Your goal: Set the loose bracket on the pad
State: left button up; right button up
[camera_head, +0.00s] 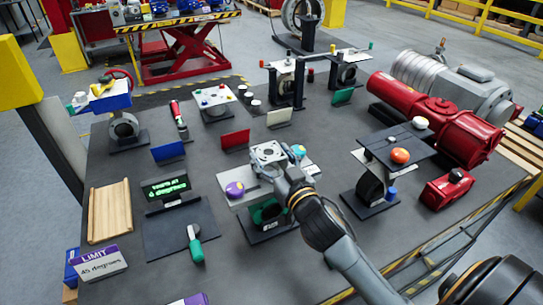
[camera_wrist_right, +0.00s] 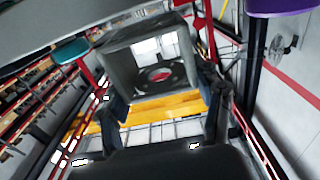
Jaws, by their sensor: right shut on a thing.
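My right gripper (camera_head: 277,167) is shut on the loose bracket (camera_head: 267,152), a grey, square-topped metal part with a round opening. In the right wrist view, the bracket (camera_wrist_right: 133,68) shows as a hollow grey box between the two dark fingers of my gripper (camera_wrist_right: 164,100). In the head view it appears over a light grey plate (camera_head: 248,200) on a dark stand, between a purple knob (camera_head: 235,189) and a teal knob (camera_head: 299,151). I cannot tell whether it touches the plate, and no separate pad can be made out. My left gripper is not in view.
A dark-topped stand (camera_head: 420,142) with a red-orange knob (camera_head: 400,156) is to the right. A display (camera_head: 166,188) and a green-handled lever (camera_head: 194,243) are to the left. Blue and red panels stand behind. Red actuators (camera_head: 465,138) occupy the right side.

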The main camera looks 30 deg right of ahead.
jog(key=shift+f+b, duration=0.5)
jog(key=shift+f, duration=0.2)
jog(key=o, duration=1.7)
jog(key=shift+c, duration=0.2)
jog(key=shift+f, duration=0.1)
jog(key=s, duration=1.2)
jog(key=shift+a, duration=0.35)
jog(key=shift+s, duration=0.15)
